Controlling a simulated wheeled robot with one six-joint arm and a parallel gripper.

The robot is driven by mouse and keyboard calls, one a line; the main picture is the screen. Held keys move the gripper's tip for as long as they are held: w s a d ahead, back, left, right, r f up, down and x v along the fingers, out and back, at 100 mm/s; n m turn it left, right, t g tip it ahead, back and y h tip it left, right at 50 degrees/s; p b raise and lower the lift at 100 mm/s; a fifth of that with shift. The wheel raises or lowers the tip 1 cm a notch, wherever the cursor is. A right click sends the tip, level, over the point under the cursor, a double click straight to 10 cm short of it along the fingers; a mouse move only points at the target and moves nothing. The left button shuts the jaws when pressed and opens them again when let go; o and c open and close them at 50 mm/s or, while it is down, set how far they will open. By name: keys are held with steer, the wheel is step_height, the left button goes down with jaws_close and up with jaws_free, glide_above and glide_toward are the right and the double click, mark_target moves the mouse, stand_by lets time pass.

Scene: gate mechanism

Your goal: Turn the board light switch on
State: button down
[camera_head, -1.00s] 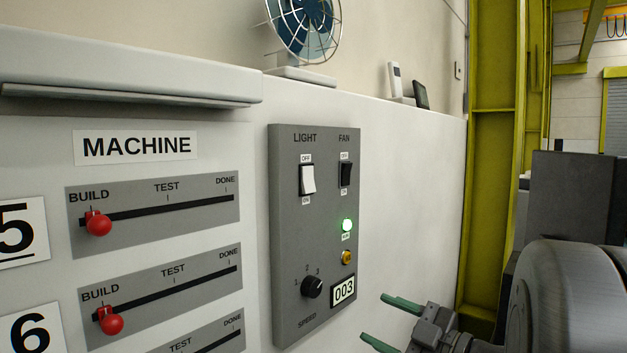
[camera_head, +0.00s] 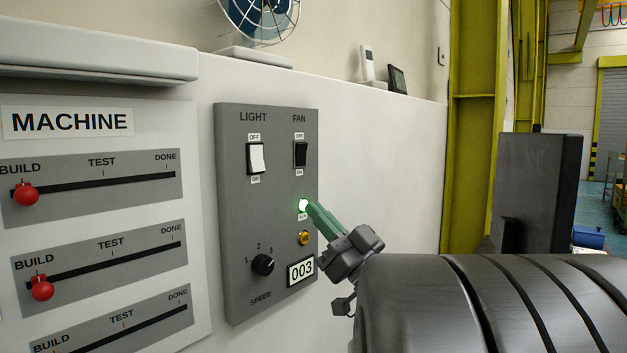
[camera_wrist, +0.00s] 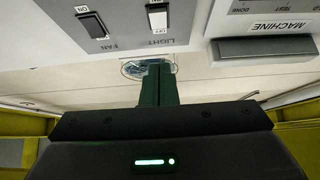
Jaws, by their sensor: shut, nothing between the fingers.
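The grey board (camera_head: 236,225) on the white wall carries the white light switch (camera_head: 257,158), labelled OFF above and ON below. To its right is the black fan switch (camera_head: 301,154). I cannot tell clearly which way the light rocker is tilted. My gripper (camera_head: 308,204) has its green fingers shut together and empty. Its tips overlap the area of the lit green lamp, below and right of the light switch; touching or apart is unclear. The wrist view is inverted: the light switch (camera_wrist: 158,17) appears beyond the shut fingers (camera_wrist: 156,66), apart from them.
Below the lamp are an amber button (camera_head: 304,238), a black speed knob (camera_head: 263,265) and a 003 label. Left are machine sliders with red knobs (camera_head: 26,194). A fan (camera_head: 261,22) stands on the ledge above. The wall right of the board is clear.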

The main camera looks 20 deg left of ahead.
mark_target(258, 165)
steer(key=shift+a, duration=0.1)
steer(key=p+x, duration=0.1)
steer(key=x, duration=0.3)
steer(key=f+p+x, duration=0.1)
steer(key=x, duration=0.3)
steer(key=a+p+x, duration=0.1)
steer(key=x, duration=0.3)
steer(key=shift+w+a+f+p, duration=0.2)
steer(key=shift+w+f+p, duration=0.1)
steer(key=shift+w+f, duration=0.1)
steer(key=shift+w+a, duration=0.1)
steer(key=shift+a, duration=0.25)
steer(key=b, duration=0.1)
steer(key=f+b, duration=0.1)
steer(key=shift+w+a+t+b, duration=0.1)
steer(key=shift+a+t+b, duration=0.15)
steer(key=shift+t+b, duration=0.1)
steer(key=shift+w+a+r+y, duration=0.1)
steer(key=shift+r+y, duration=0.2)
